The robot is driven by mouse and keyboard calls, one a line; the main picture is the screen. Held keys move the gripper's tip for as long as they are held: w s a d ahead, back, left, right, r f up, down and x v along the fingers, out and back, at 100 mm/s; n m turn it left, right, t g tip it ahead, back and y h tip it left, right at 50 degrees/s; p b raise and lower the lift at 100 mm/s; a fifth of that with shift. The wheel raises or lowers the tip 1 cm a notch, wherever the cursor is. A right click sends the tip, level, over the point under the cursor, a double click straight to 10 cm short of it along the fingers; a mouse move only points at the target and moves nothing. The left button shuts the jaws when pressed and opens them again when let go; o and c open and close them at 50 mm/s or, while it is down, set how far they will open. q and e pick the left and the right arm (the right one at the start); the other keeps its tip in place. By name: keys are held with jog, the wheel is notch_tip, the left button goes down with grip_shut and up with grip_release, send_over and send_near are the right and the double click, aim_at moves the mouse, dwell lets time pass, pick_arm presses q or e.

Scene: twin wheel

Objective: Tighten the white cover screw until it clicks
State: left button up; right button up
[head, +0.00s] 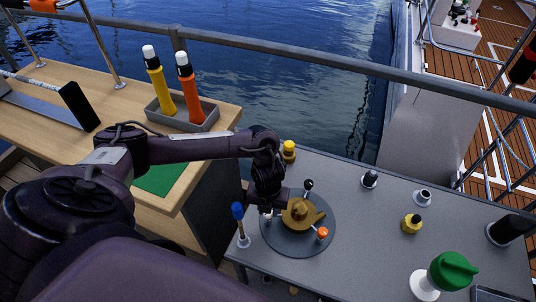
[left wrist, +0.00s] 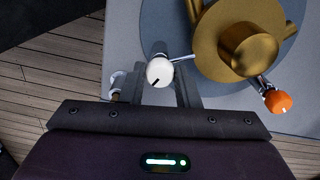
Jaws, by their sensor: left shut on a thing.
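The white cover screw (left wrist: 159,72) has a round white head with a dark mark. It sits beside the brass cover (left wrist: 215,45) in the left wrist view, on the end of a thin metal rod. My left gripper (left wrist: 170,84) is shut on it, with the fingers partly behind the head. In the head view my left gripper (head: 268,213) reaches down at the left side of the brass cover (head: 299,213), and the screw is mostly hidden. An orange screw (head: 322,233) and a black-headed screw (head: 308,184) stand around the cover. My right gripper is not in view.
A blue-topped lever (head: 238,212) stands close left of my gripper. A yellow-topped fitting (head: 288,150) is behind it. Several fittings, including a green-topped one (head: 450,270), stand on the grey table (head: 365,235) to the right. A railing (head: 320,60) runs behind.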

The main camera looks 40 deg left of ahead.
pick_arm(q)
jog(key=shift+m+b, duration=0.35)
jog(key=shift+m, duration=0.35)
jog(key=o, duration=1)
jog(key=shift+c, duration=0.2)
jog(key=shift+r, duration=0.1)
notch_tip(320, 180, up, 7)
jog(key=shift+w+f+p, duration=0.1)
jog(key=shift+f+p, duration=0.1)
jog(key=shift+p, duration=0.2)
jog(key=shift+r, duration=0.55)
